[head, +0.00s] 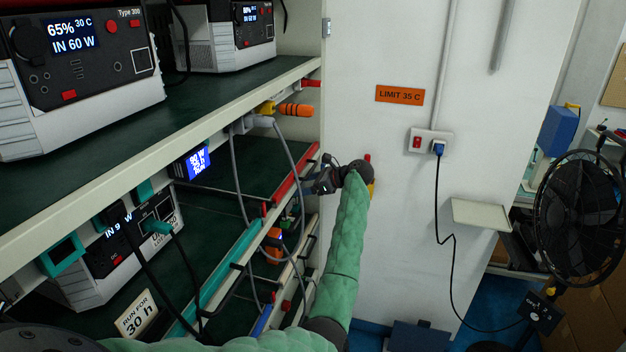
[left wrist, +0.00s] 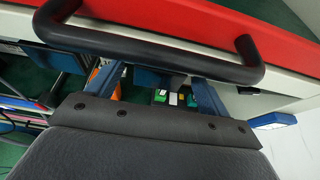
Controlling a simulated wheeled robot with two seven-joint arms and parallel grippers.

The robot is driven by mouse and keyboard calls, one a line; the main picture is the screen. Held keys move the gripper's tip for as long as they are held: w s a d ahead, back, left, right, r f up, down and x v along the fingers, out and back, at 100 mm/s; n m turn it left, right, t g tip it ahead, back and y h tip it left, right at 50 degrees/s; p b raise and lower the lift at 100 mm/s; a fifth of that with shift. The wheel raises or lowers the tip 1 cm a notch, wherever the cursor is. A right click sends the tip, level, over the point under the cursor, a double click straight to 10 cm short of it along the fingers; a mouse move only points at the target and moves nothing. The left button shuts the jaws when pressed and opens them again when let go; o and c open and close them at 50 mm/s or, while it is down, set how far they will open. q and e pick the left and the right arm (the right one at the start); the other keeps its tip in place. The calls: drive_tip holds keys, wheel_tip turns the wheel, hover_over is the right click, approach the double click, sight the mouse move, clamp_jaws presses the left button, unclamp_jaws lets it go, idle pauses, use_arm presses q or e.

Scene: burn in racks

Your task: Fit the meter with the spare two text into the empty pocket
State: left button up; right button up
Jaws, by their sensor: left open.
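No text reading spare two is legible in either view, so I cannot tell which item is that meter. A lit blue display (head: 197,162) reading about 90 W and RUN is at the middle shelf's edge. Teal frames (head: 62,255) are on the lower shelf edge; I cannot tell which pocket is empty. My left gripper (head: 310,184) is at the right end of the rack, pointing left toward the red-edged shelf. In the left wrist view its open fingers (left wrist: 155,88) are below a black bar handle (left wrist: 150,65), with small green, white and yellow parts (left wrist: 168,97) beyond.
A red shelf edge (head: 295,175) and hanging grey cables (head: 242,170) are close to the left gripper. Power stations (head: 95,60) stand on the shelves. A white wall with a socket (head: 430,141) and small tray (head: 482,213) is to the right, and a fan (head: 580,205) stands further right.

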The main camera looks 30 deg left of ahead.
use_arm(q)
drive_tip(key=shift+x, duration=0.9)
drive_tip(key=c, duration=1.4)
